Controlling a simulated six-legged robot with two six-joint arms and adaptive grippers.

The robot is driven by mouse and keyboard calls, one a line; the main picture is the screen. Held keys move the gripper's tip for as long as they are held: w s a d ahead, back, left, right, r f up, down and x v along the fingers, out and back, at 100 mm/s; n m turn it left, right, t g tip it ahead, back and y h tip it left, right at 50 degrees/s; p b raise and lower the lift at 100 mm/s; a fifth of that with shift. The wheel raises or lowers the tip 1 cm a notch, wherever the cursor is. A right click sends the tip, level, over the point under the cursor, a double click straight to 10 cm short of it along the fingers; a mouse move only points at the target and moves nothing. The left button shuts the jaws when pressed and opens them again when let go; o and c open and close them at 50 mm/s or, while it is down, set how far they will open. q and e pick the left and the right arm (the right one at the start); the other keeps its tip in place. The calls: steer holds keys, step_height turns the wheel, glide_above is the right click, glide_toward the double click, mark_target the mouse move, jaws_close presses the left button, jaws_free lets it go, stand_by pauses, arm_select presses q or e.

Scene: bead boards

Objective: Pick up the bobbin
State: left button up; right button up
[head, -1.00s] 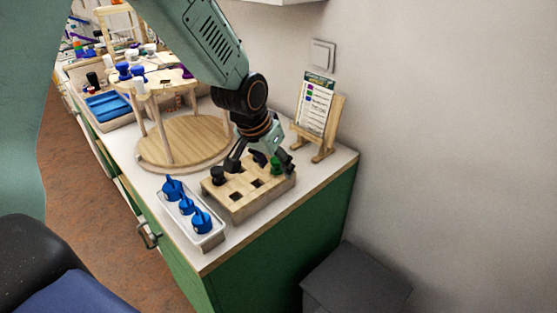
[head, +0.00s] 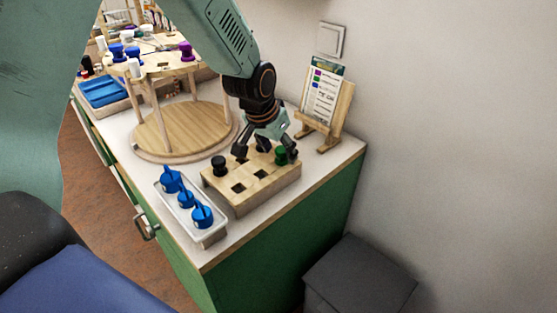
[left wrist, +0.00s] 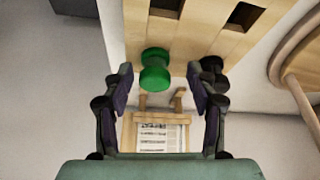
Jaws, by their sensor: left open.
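A green bobbin (head: 281,155) stands at the back right of a wooden block with square holes (head: 240,204). A black bobbin (head: 219,165) stands at the block's left end. My left gripper (head: 266,152) is open over the back of the block, its fingers pointing down near the green bobbin. In the left wrist view the green bobbin (left wrist: 155,72) shows between the open fingertips, nearer the left one, with no visible grip on it. A dark spool-like shape (left wrist: 212,72) shows beside the right finger there. My right gripper is not in view.
A white tray (head: 214,236) with blue-topped pieces lies left of the block. A round wooden stand (head: 180,133) is behind it. A card on a small easel (head: 322,100) stands close at the back right, by the wall. The counter's front edge is near.

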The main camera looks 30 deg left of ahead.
arm_select(q)
steer(key=shift+w+d+f, duration=0.2)
steer(key=shift+d+f, duration=0.05)
steer(key=shift+w+d+r, duration=0.1)
steer(key=shift+d+r, duration=0.05)
steer(key=shift+d, duration=0.2)
steer(key=shift+s+a, duration=0.2)
steer(key=shift+a, duration=0.3)
steer(key=c, duration=0.4)
steer(key=shift+w+d, duration=0.2)
steer(key=shift+d, duration=0.15)
steer(key=c, duration=0.4)
steer(key=shift+a, duration=0.2)
jaws_close()
